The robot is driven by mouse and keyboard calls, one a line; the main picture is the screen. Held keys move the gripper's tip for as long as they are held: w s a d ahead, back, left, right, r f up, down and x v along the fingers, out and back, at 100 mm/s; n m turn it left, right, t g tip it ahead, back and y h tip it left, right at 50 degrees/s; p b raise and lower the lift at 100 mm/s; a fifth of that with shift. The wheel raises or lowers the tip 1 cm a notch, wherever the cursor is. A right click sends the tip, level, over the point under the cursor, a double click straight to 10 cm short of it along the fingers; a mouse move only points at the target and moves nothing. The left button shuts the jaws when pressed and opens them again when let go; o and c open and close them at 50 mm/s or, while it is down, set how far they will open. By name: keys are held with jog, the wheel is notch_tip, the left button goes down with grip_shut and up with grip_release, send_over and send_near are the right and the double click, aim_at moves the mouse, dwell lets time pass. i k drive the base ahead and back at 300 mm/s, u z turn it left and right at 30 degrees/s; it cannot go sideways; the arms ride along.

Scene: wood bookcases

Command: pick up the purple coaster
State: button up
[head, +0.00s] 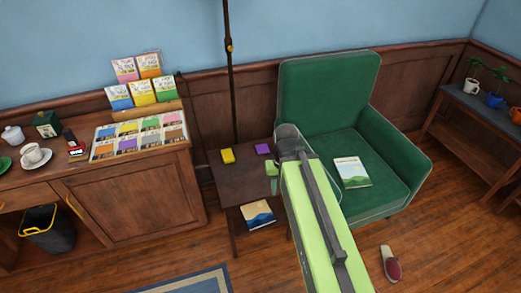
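My gripper (272,176) is at the far end of my light green arm, by the right side of the table. In the picture it is just below and right of the coaster, apart from it. The gripper is small and partly covered by the arm, so its opening and its height over the table cannot be told. The coaster appears fully in view.
A book (257,214) lies on the table's lower shelf. A green armchair (330,95) with a book (351,172) stands close on the right. A wooden cabinet (135,205) stands left. A thin dark pole (230,80) rises behind.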

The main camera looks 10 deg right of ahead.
aim_at(262, 149)
jog(key=u, duration=0.05)
jog(key=i, duration=0.9)
jog(key=z, duration=0.25)
jog(key=k, duration=1.05)
jog(key=u, duration=0.6)
jog(key=i, duration=1.5)
jog(key=u, duration=0.05)
